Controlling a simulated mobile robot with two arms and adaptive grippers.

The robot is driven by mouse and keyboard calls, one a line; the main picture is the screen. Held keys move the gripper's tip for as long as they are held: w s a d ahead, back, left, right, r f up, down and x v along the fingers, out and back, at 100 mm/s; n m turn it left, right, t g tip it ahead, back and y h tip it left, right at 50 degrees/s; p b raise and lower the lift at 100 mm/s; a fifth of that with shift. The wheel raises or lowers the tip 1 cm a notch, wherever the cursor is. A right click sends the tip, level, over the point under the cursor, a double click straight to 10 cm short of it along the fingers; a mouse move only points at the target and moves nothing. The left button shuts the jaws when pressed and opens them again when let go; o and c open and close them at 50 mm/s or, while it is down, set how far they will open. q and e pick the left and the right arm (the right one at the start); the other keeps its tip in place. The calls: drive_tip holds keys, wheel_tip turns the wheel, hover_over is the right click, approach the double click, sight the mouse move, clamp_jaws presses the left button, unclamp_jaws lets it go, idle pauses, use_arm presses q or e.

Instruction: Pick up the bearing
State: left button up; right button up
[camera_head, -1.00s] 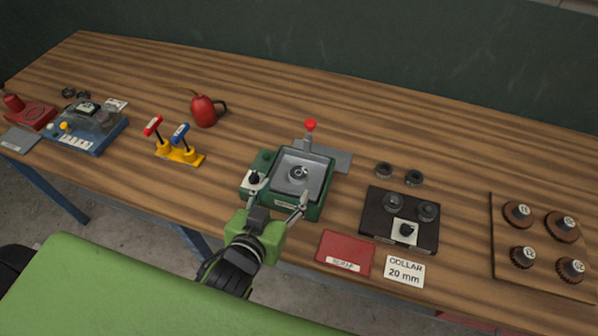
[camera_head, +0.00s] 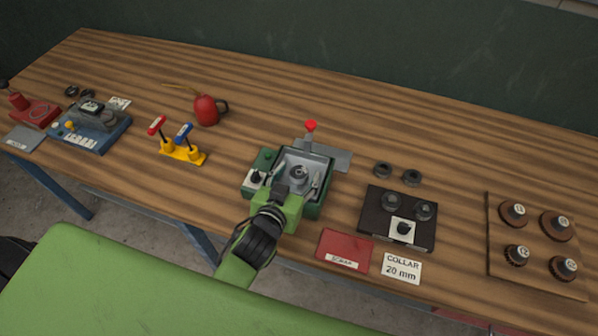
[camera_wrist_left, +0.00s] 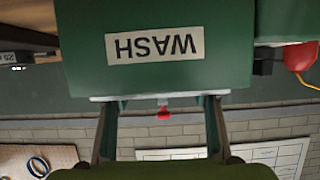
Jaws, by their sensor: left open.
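A small grey metal ring, which looks like the bearing (camera_head: 298,172), sits in the grey basin of the green wash unit (camera_head: 311,209) in the head view. My left gripper (camera_head: 299,183) is open over the near side of that basin. Its fingers point away from me, one on each side, just short of the ring or beside it; I cannot tell if they touch it. In the left wrist view the gripper (camera_wrist_left: 161,101) has its two fingers spread before the green wall marked WASH (camera_wrist_left: 155,45). The bearing is hidden there. My right gripper is not in view.
A red-knobbed lever (camera_head: 311,126) rises behind the basin. To the right are two dark rings (camera_head: 383,169), a black fixture (camera_head: 374,225), a red scrap plate (camera_head: 343,251) and a board with brown knobs (camera_head: 495,256). To the left stand yellow-based levers (camera_head: 183,153) and a red oil can (camera_head: 206,110).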

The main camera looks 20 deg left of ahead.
use_arm(q)
drive_tip(key=c, duration=1.4)
drive_tip(key=shift+c, duration=0.2)
drive_tip(key=shift+r, duration=0.15)
drive_tip(key=shift+r, duration=0.55)
drive_tip(key=r, duration=0.1)
drive_tip(key=a+r, duration=0.1)
drive_tip(key=r, duration=0.1)
drive_tip(key=s+a+r+b, duration=0.1)
drive_tip(key=r, duration=0.1)
drive_tip(key=shift+s+a, duration=0.1)
drive_tip(key=s+a+r+p, duration=0.2)
drive_tip(key=s+a+r, duration=0.4)
drive_tip(key=a, duration=0.4)
drive_tip(key=shift+r+p, duration=0.35)
drive_tip(key=shift+p, duration=0.05)
